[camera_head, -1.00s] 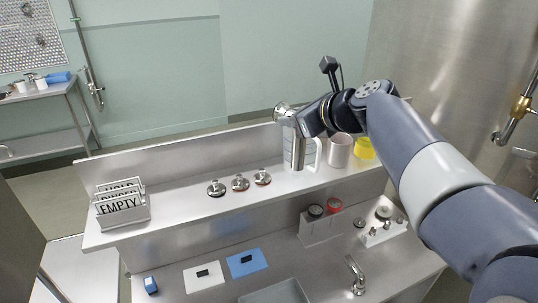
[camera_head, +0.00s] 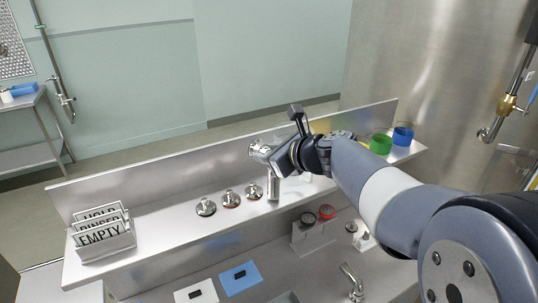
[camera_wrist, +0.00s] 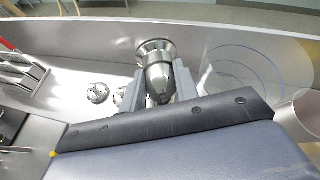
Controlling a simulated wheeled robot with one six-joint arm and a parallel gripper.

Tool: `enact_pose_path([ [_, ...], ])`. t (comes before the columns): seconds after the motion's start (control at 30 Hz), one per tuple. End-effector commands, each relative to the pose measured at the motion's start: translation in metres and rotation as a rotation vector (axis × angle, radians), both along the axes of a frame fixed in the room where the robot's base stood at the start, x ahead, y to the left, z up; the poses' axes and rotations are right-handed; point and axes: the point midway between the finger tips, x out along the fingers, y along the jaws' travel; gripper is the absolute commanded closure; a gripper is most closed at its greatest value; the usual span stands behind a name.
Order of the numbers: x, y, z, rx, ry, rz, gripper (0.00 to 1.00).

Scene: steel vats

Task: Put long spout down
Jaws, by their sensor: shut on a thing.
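The long spout is a shiny steel piece with a round flange (camera_head: 262,150), above the back shelf. In the wrist view its flange and tapered body (camera_wrist: 158,72) sit between the two grey fingers. My gripper (camera_wrist: 158,90) is shut on it; it also shows in the head view (camera_head: 285,158). A bright upright steel part (camera_head: 273,186) shows just below the gripper near the shelf; I cannot tell whether it touches. Three small steel pieces (camera_head: 231,199) with round bases stand in a row on the shelf (camera_head: 165,225), left of the gripper.
A rack of signs reading EMPTY (camera_head: 103,240) stands at the shelf's left end. Green (camera_head: 381,144) and blue (camera_head: 403,134) containers stand at the right end. A clear round vessel (camera_wrist: 240,72) is right of the gripper. A raised back panel (camera_head: 170,173) runs behind.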

Motion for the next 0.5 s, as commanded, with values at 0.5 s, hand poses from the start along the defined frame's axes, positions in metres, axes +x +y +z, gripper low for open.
enact_pose_path([
  [0.5,-0.0002,-0.0001,-0.0114,0.000,0.000,-0.001,0.69],
])
